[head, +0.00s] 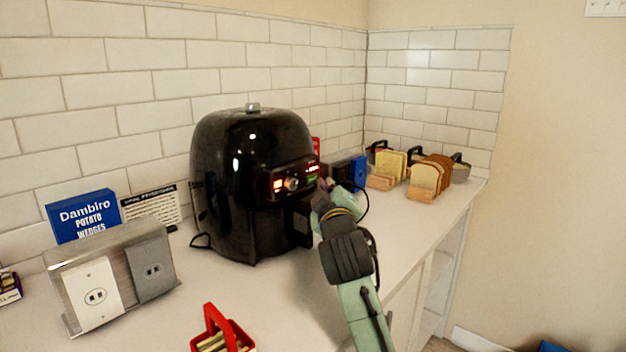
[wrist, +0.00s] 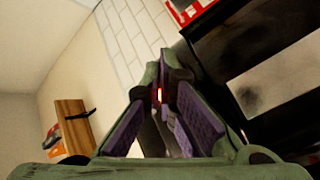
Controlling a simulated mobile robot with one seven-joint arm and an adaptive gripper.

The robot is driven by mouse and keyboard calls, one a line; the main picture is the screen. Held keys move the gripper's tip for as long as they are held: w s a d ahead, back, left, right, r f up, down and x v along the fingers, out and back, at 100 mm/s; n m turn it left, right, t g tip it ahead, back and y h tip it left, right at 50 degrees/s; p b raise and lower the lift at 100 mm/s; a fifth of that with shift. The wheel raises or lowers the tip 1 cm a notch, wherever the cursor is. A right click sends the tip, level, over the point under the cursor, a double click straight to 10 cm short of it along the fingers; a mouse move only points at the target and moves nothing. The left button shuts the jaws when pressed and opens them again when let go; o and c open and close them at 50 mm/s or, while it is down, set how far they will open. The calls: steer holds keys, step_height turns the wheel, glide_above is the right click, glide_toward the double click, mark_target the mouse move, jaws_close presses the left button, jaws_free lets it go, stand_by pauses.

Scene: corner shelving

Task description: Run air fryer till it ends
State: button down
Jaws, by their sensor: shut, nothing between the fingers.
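The black air fryer (head: 235,165) stands upright on the white counter against the tiled wall. Its front panel (head: 291,182) has a round knob and lit red-orange displays. My gripper (head: 325,187) is at the right end of this panel, in front of it; I cannot tell whether it touches. In the wrist view my gripper (wrist: 163,92) has its purple-padded fingers closed together at the tips with nothing held. A red light shows close to the fingertips there. The dark fryer body (wrist: 235,45) fills the upper right of the wrist view.
A metal outlet box (head: 112,270), a blue potato wedges box (head: 82,216) and a red basket (head: 218,335) are on the left and front. Bare counter lies before the fryer.

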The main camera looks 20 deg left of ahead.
steer(key=d, duration=0.1)
steer(key=s+d, duration=0.1)
steer(key=d, duration=0.2)
steer(key=shift+s+d, duration=0.25)
steer(key=shift+s, duration=0.15)
stand_by(0.4)
